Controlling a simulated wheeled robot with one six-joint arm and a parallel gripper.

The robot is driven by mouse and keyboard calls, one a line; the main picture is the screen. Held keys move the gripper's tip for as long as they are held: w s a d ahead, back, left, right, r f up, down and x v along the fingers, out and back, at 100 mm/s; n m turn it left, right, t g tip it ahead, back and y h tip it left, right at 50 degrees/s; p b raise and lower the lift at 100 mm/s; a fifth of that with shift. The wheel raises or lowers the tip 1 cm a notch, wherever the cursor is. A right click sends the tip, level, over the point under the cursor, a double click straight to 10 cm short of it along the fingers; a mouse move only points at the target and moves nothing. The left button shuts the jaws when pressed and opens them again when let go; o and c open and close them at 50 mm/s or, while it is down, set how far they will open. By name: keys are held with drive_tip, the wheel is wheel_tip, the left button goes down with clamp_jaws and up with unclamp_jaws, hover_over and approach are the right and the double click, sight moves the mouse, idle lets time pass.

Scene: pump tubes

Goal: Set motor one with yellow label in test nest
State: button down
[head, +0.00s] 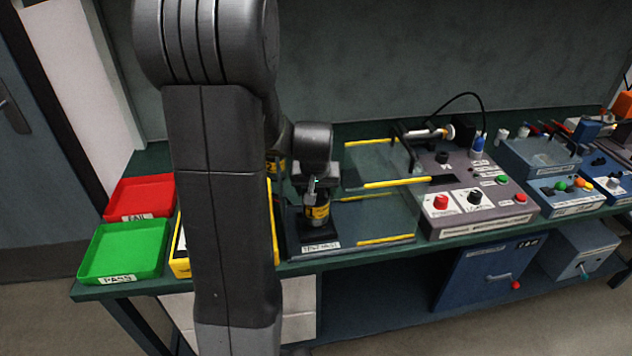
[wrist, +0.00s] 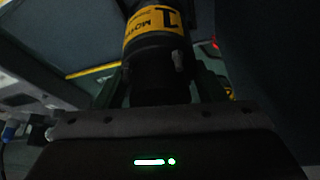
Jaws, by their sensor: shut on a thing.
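Motor one, a black cylinder with a yellow label (head: 317,213), stands upright in the head view, right of my arm. In the wrist view the yellow label (wrist: 152,22) reads "MOTOR" and "1". My gripper (head: 314,188) points down from above and is shut on the motor's upper part. The test nest (head: 320,247) is a dark block with a white label at the bench's front. The motor is directly over or in the nest; I cannot tell whether it is fully seated. Part of the nest is hidden behind the motor.
A red FAIL tray (head: 140,196) and a green PASS tray (head: 122,252) sit at the left. A yellow-edged tray (head: 181,262) is mostly hidden behind my arm. A grey control box (head: 475,222) with knobs stands to the right, past a clear panel with yellow strips.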

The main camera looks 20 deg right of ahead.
drive_tip(key=shift+w+f, duration=0.1)
drive_tip(key=shift+f, duration=1.15)
drive_tip(key=shift+f, duration=0.2)
drive_tip(key=shift+c, duration=1.5)
unclamp_jaws()
drive_tip(key=shift+r, duration=0.35)
drive_tip(key=v, duration=1.1)
drive_tip(key=shift+s+r, duration=0.25)
drive_tip(key=shift+a, duration=0.1)
